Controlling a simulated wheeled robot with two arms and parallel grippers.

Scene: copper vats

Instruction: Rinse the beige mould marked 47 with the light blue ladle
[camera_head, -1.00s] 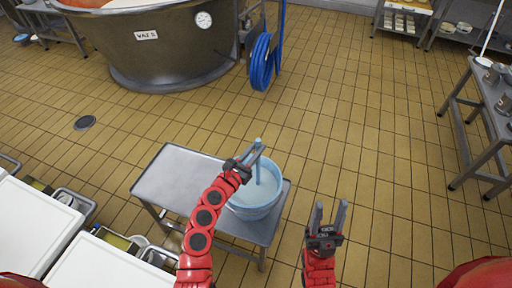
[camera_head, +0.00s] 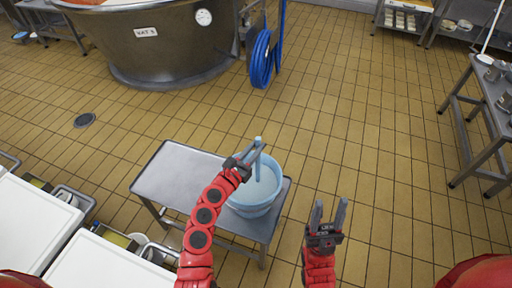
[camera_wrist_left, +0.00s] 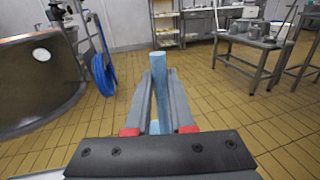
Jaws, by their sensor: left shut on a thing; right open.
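The light blue ladle (camera_head: 258,146) stands upright, its lower part inside a light blue bucket (camera_head: 254,208) holding pale liquid. My left gripper (camera_head: 252,158) is shut on the ladle's handle near its top. The handle also shows between the fingers in the left wrist view (camera_wrist_left: 160,90). The ladle's bowl is hidden in the bucket. My right gripper (camera_head: 328,214) is open and empty, to the right of the bucket and apart from it. I cannot make out a beige mould marked 47.
The bucket stands at the right end of a small metal table (camera_head: 172,178), whose left part is bare. A large vat (camera_head: 160,45) and a coiled blue hose (camera_head: 262,60) are behind. White-topped units (camera_head: 100,266) are at lower left. A metal table (camera_head: 476,110) stands right; the floor between is clear.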

